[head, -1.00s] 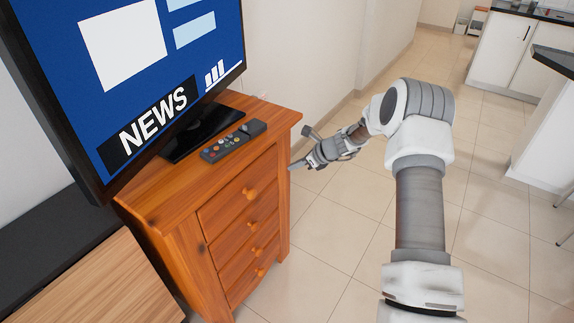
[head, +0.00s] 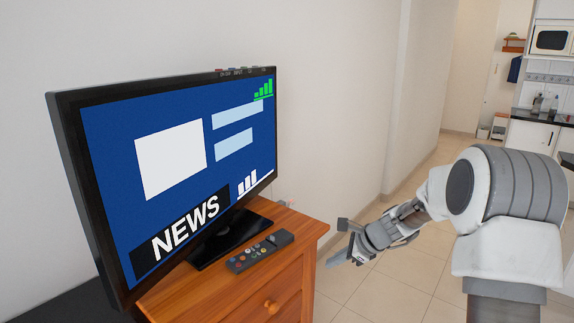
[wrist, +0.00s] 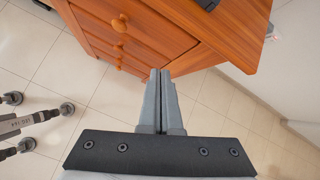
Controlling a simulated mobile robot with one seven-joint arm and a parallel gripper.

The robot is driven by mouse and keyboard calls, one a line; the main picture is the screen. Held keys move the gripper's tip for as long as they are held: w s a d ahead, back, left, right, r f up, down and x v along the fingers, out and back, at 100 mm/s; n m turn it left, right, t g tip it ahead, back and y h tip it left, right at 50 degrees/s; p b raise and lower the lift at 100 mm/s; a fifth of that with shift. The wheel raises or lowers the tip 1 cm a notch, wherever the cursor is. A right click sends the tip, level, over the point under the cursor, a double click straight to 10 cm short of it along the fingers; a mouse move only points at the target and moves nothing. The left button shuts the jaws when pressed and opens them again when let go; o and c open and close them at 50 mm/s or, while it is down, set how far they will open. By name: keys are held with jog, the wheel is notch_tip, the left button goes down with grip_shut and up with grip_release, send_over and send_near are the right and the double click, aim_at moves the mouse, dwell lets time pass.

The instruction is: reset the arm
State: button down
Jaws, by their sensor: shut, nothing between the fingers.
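My gripper (head: 338,257) is at the right of the wooden cabinet, apart from it, with my arm reaching in from the right edge of the head view. In the wrist view my gripper (wrist: 159,75) has its two grey fingers pressed together, with nothing between them. The fingers point toward the cabinet's drawer side. The far side of my gripper is hidden in the head view.
An orange wooden cabinet (head: 225,293) bears a TV (head: 170,150) showing news and a dark remote (head: 259,251). The cabinet (wrist: 195,40) is close ahead in the wrist view. Tiled floor (head: 400,285) is clear to its right; a kitchen counter (head: 535,135) stands far right.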

jog(key=s+a+r+n+h, duration=0.3)
jog(key=s+r+n, duration=0.8)
jog(key=s+r, duration=0.4)
jog(key=s+d+r+n+h, duration=0.15)
jog(key=s+n, duration=0.35)
jog(key=s, duration=0.5)
jog(key=s+d+n+h, duration=0.2)
jog(key=s+n, duration=0.3)
jog(key=s, duration=0.5)
notch_tip(320, 180, up, 13)
jog(key=p, duration=1.3)
jog(key=shift+d+t, duration=0.2)
jog(key=shift+t, duration=0.1)
jog(key=shift+d, duration=0.1)
